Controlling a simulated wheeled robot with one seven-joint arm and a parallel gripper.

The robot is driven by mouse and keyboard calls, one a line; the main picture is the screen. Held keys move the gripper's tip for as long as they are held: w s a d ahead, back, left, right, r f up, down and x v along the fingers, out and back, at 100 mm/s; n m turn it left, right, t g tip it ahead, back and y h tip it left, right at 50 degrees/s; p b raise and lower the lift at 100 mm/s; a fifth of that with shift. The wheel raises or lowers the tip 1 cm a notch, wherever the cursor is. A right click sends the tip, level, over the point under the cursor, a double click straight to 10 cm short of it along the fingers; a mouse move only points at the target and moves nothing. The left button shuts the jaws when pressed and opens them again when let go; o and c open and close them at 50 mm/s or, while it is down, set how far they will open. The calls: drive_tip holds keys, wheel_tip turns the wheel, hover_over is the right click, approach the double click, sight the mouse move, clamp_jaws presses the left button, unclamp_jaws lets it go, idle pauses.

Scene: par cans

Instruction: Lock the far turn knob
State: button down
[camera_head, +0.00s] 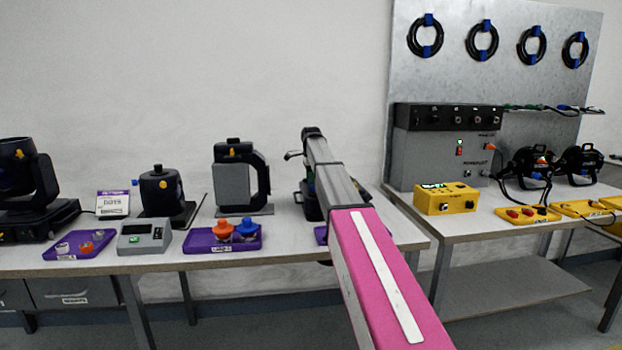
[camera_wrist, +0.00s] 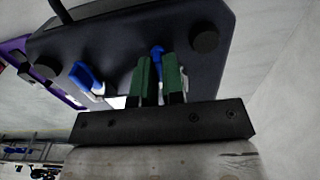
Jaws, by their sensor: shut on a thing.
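In the wrist view my gripper (camera_wrist: 156,66) has its two green fingers closed around a small blue knob (camera_wrist: 157,49), whose top shows between the fingertips. The knob is on a dark device body (camera_wrist: 120,48) with round black feet or studs. A second blue lever-like part (camera_wrist: 86,76) stands to the left of the fingers, apart from them. In the head view my arm covers my gripper and most of the dark device (camera_head: 309,205) on the left table. How far the held knob is turned cannot be told.
The left table (camera_head: 285,258) also carries a purple tray (camera_head: 212,248) with orange and blue items, a grey box (camera_head: 144,238) and dark lamp fixtures (camera_head: 235,180). On the right table stand a yellow box (camera_head: 447,198) and a large grey unit (camera_head: 425,155).

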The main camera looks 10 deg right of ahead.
idle(0.4)
drive_tip(key=c, duration=1.5)
unclamp_jaws()
wheel_tip(320, 180, up, 11)
drive_tip(key=shift+f, duration=0.1)
